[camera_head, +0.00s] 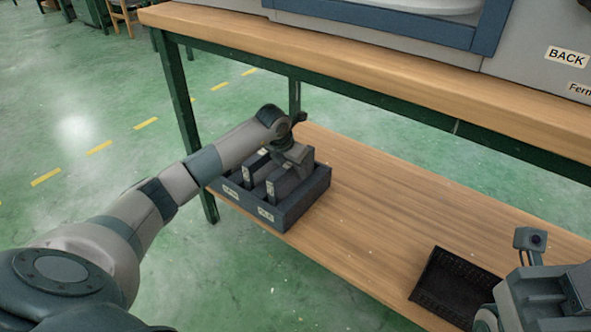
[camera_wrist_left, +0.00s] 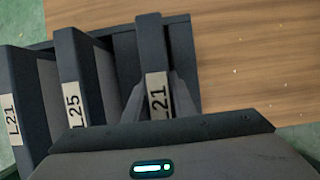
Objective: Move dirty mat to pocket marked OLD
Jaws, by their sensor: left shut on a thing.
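A dark grey box with pockets (camera_head: 308,206) stands on the lower shelf. Small labels on its front are too small to read. Several dark upright mats stand in it. In the left wrist view, the left mat is labelled L21 (camera_wrist_left: 22,85), the middle one L25 (camera_wrist_left: 65,50) and the right one L21 (camera_wrist_left: 151,40). My left gripper (camera_head: 292,157) is over the box; in the left wrist view its fingers (camera_wrist_left: 156,95) are shut on the right mat labelled L21. The pictures do not show which mat is dirty. My right gripper (camera_head: 500,308) is partly cut off at the lower right.
A black mesh tray (camera_head: 425,296) lies on the wooden lower shelf (camera_head: 375,205), beside my right arm. The shelf between box and tray is clear. The upper bench top (camera_head: 400,78) overhangs the back. A green table leg (camera_head: 180,95) stands left of the box.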

